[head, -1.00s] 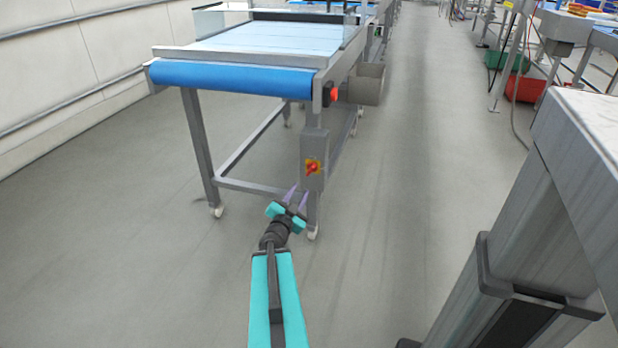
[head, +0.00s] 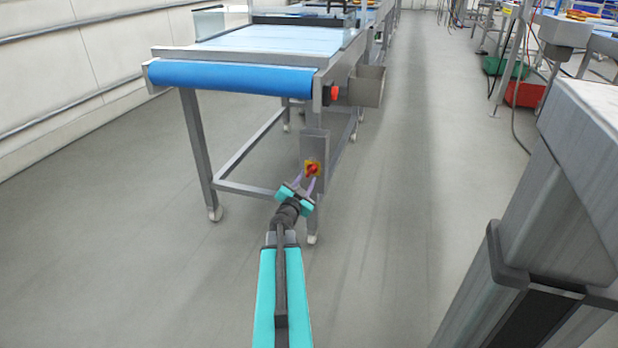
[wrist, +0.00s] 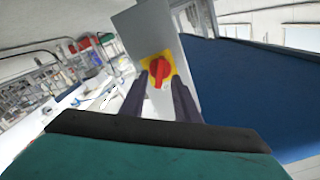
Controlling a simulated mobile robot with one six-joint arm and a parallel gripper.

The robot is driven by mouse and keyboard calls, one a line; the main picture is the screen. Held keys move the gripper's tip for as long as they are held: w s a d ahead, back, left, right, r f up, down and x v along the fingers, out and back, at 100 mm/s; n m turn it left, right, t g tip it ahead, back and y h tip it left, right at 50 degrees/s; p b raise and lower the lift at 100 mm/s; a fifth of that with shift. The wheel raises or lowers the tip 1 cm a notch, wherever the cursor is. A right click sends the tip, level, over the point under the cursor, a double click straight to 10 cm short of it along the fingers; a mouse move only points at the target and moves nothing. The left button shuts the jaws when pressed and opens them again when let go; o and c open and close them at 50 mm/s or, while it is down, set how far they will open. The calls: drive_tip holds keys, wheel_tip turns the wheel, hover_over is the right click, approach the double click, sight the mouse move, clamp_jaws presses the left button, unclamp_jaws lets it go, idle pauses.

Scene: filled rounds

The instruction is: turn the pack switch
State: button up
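The pack switch (head: 312,169) is a red rotary knob on a yellow plate. It sits on a grey box (head: 314,146) on the near leg of the blue-belted conveyor (head: 232,78). In the wrist view the red knob (wrist: 160,70) is tilted on its yellow plate, just beyond and between my two fingertips. My gripper (head: 306,182) is open, its purple fingers pointing up at the switch from just below. In the wrist view the dark fingers (wrist: 160,88) stand apart with the lower part of the plate between them. I cannot tell whether they touch it.
A grey metal table (head: 585,130) stands close at the right. The floor between (head: 420,200) is clear.

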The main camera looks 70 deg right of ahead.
sight(310, 173)
drive_tip(key=shift+w+d+b, duration=0.1)
drive_tip(key=shift+d+b, duration=0.25)
drive_tip(key=shift+d, duration=1.5)
drive_tip(key=shift+c, duration=0.4)
clamp_jaws()
